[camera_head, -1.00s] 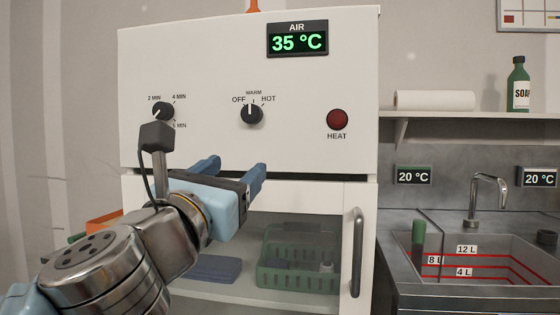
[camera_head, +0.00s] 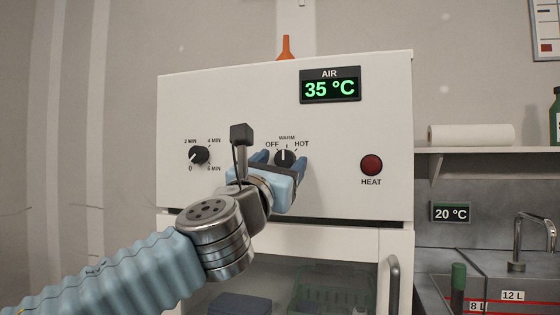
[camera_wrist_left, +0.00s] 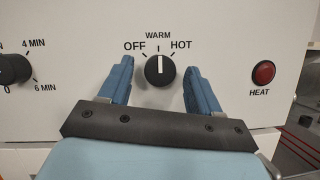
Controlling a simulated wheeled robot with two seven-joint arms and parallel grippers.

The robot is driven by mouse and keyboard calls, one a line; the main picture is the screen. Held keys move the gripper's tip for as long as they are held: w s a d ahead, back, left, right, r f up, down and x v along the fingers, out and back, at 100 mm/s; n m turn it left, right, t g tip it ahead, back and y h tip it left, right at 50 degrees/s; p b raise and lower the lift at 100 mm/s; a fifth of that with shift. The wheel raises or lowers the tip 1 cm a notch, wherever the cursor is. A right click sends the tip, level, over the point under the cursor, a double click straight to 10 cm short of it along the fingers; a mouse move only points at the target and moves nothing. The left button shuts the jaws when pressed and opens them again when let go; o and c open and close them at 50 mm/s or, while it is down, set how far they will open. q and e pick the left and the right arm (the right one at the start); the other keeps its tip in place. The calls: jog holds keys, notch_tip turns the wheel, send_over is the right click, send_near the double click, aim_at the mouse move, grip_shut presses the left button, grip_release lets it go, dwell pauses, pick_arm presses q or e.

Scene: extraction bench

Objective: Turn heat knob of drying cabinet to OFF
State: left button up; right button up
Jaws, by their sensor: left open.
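The drying cabinet (camera_head: 230,100) is a white box with a control panel. Its black heat knob (camera_head: 285,157) has OFF, WARM and HOT marks, and its white pointer points up at WARM. The knob (camera_wrist_left: 160,70) also shows in the left wrist view. My left gripper (camera_head: 284,160) is open in front of the panel. In the left wrist view its blue fingers (camera_wrist_left: 158,82) stand on either side of the knob, with a gap on both sides. Whether the fingertips reach the panel cannot be told. My right gripper is not in view.
A timer knob (camera_head: 199,155) is left of the heat knob, and a dark red HEAT lamp (camera_head: 372,165) is to its right. The AIR display (camera_head: 330,87) reads 35 °C. The cabinet door handle (camera_head: 393,285) sticks out below. A sink (camera_head: 510,290) lies at the right.

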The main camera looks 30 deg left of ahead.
pick_arm(q)
jog(key=c, duration=1)
jog(key=shift+f+n+y+b, duration=0.2)
jog(key=shift+n+y+b, duration=0.3)
jog(key=shift+n+b, duration=0.45)
jog(key=shift+c, duration=0.2)
jog(key=n+y, duration=0.1)
jog(key=n, duration=0.1)
jog(key=n+y+b, duration=0.1)
jog(key=shift+w+d+n+g+b, duration=0.1)
jog(key=shift+d+n+g+b, duration=0.1)
jog(key=shift+n+g+b, duration=0.15)
jog(key=n+y, duration=0.1)
jog(key=n, duration=0.2)
jog(key=shift+r+g, duration=0.15)
jog(key=shift+g, duration=0.2)
jog(key=shift+d+r+n+g+y, duration=0.1)
jog(key=shift+n+g+y, duration=0.3)
jog(key=shift+n, duration=0.6)
jog(key=shift+d+n+g+y, duration=0.1)
jog(key=shift+n+g+y, duration=0.1)
jog(key=shift+n+y, duration=0.6)
jog(key=shift+n, duration=0.6)
jog(key=o, duration=1)
